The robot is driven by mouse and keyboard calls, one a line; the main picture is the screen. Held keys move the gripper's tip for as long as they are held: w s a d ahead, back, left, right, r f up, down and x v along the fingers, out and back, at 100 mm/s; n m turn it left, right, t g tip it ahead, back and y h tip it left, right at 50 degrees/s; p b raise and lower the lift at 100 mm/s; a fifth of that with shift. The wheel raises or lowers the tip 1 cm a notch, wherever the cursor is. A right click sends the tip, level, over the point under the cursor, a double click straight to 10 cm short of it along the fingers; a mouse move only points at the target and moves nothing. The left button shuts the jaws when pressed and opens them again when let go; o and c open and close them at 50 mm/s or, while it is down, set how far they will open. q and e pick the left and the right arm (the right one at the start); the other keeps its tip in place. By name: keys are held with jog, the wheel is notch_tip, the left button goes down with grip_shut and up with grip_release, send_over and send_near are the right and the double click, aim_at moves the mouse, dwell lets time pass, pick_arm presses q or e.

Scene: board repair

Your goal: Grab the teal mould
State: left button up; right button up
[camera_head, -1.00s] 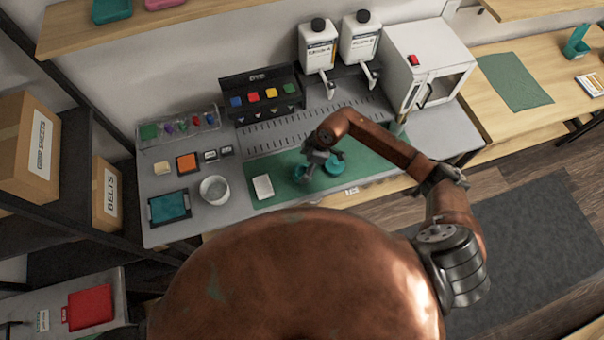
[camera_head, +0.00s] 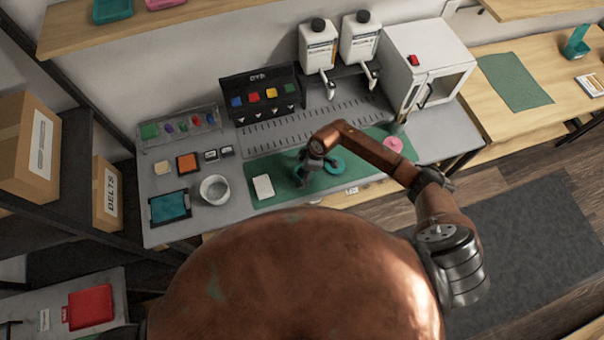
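My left gripper is not in view.
A white block (camera_head: 263,187) lies left of the gripper, and a pink round piece (camera_head: 393,144) lies at the mat's right. A grey cup (camera_head: 214,189) stands further left. Two white dispensers (camera_head: 318,47) and a white oven (camera_head: 424,65) stand behind.

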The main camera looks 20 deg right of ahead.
jog(key=c, duration=1.3)
